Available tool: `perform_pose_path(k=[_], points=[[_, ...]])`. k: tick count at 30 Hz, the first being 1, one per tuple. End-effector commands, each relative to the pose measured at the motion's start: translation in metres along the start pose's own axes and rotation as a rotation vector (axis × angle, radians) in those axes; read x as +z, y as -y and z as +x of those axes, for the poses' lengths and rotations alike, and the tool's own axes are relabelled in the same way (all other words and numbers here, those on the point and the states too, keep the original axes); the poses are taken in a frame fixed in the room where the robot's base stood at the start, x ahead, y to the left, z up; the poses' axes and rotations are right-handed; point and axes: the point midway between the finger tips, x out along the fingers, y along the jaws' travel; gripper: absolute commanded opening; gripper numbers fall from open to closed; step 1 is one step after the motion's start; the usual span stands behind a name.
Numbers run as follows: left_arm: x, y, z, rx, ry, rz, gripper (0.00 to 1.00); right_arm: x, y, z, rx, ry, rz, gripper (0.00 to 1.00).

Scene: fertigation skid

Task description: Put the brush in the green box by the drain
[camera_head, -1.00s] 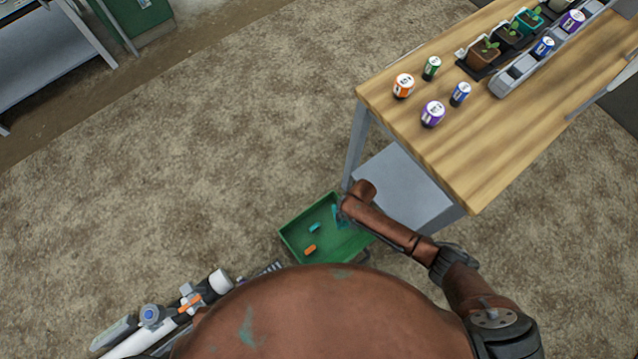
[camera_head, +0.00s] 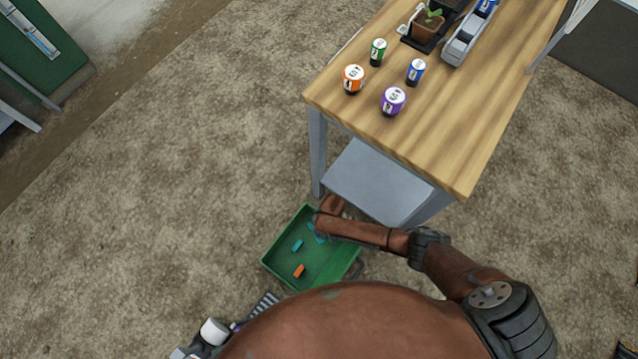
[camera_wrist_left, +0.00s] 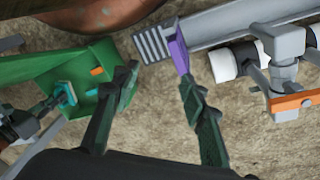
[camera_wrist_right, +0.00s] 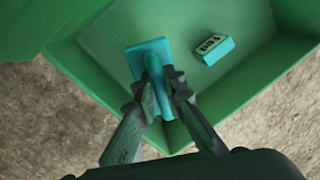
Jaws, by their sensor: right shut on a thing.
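The green box (camera_head: 268,257) stands on the carpet-like floor beside the table leg, also in the left wrist view (camera_wrist_left: 70,70). The teal brush (camera_wrist_right: 155,84) is inside the box's outline in the right wrist view, its flat head toward the box floor; whether it touches is unclear. My right gripper (camera_wrist_right: 160,82) is shut on the brush handle. The brush also shows in the left wrist view (camera_wrist_left: 66,92). In the head view my right arm hides most of it. My left gripper (camera_wrist_left: 158,78) is open, its fingers apart over the floor, a purple strip (camera_wrist_left: 179,52) at one fingertip.
A teal block (camera_wrist_right: 213,50) and an orange block (camera_head: 299,271) lie in the box. White and grey pipework (camera_wrist_left: 285,65) and a ribbed grey piece (camera_wrist_left: 152,44) lie near my left gripper.

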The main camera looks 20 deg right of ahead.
Motion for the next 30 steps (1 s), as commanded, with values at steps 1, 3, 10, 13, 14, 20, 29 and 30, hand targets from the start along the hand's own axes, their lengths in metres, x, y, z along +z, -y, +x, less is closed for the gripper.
perform_pose_path(k=[1, 3, 10, 13, 14, 20, 29, 30], points=[[-0.002, -0.002, 0.008, 0.007, -0.012, 0.002, 0.4, 0.001, -0.002, 0.006, 0.0, 0.002, 0.0, 0.0], [-0.008, -0.006, 0.02, 0.021, -0.042, 0.003, 0.4, 0.002, -0.004, 0.015, 0.0, 0.004, 0.002, 0.0], [-0.03, -0.02, 0.051, 0.065, -0.154, 0.004, 0.4, 0.002, -0.009, 0.038, 0.0, 0.003, 0.002, 0.0], [-0.034, -0.022, 0.054, 0.073, -0.178, 0.003, 0.4, 0.001, -0.009, 0.04, 0.001, 0.002, 0.002, 0.0], [-0.035, -0.023, 0.054, 0.074, -0.182, 0.003, 0.4, 0.001, -0.009, 0.04, 0.001, 0.001, 0.002, 0.0], [-0.036, -0.023, 0.053, 0.074, -0.185, 0.003, 0.4, 0.0, -0.009, 0.038, 0.001, 0.0, 0.002, 0.0], [-0.038, -0.025, 0.057, 0.079, -0.196, 0.002, 0.4, 0.001, -0.009, 0.041, 0.001, 0.0, 0.002, 0.16], [-0.038, -0.025, 0.057, 0.079, -0.195, 0.002, 0.4, 0.001, -0.009, 0.041, 0.001, 0.0, 0.002, 0.19]])
